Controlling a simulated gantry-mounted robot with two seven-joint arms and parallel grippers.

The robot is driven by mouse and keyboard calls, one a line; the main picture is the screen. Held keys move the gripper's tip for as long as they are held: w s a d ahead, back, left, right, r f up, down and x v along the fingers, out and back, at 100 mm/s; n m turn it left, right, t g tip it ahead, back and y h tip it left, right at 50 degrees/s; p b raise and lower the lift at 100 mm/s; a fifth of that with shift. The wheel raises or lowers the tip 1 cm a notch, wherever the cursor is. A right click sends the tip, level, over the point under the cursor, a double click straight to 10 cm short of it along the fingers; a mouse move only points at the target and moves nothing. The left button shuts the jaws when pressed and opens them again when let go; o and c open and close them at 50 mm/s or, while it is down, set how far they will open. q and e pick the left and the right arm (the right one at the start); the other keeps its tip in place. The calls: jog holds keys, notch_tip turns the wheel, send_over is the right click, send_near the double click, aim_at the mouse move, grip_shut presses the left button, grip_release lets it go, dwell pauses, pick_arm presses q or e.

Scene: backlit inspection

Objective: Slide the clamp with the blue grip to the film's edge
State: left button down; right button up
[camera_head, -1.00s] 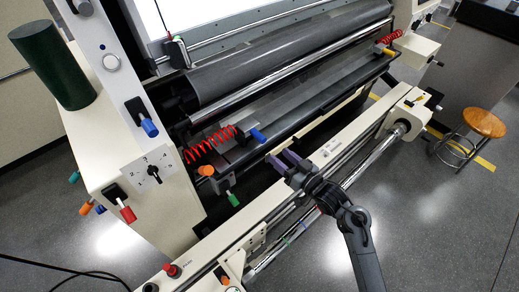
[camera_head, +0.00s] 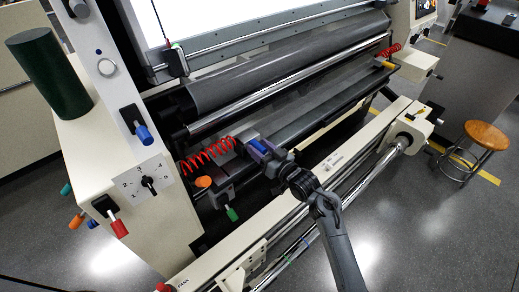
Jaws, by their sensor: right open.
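The clamp with the blue grip (camera_head: 258,146) is at the left end of the dark bar that runs along the front of the machine. My right gripper (camera_head: 262,153) is open, with its purple-grey fingers at the blue grip, seemingly one on each side. Whether they touch it I cannot tell. The fingers partly hide the clamp. A dark grey sheet, seemingly the film (camera_head: 310,107), stretches below the shiny roller; its exact edge is hard to make out. My left gripper is not in view.
A red coil (camera_head: 208,155) lies just left of the clamp, with an orange knob (camera_head: 203,182) and a green grip (camera_head: 231,214) below. A yellow grip (camera_head: 385,65) sits at the bar's far right end. A cream rail (camera_head: 335,160) crosses in front.

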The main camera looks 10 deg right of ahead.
jog(key=shift+w+a, duration=0.1)
jog(key=shift+w, duration=0.15)
jog(key=shift+c, duration=0.3)
grip_shut()
jog(key=shift+a, duration=0.1)
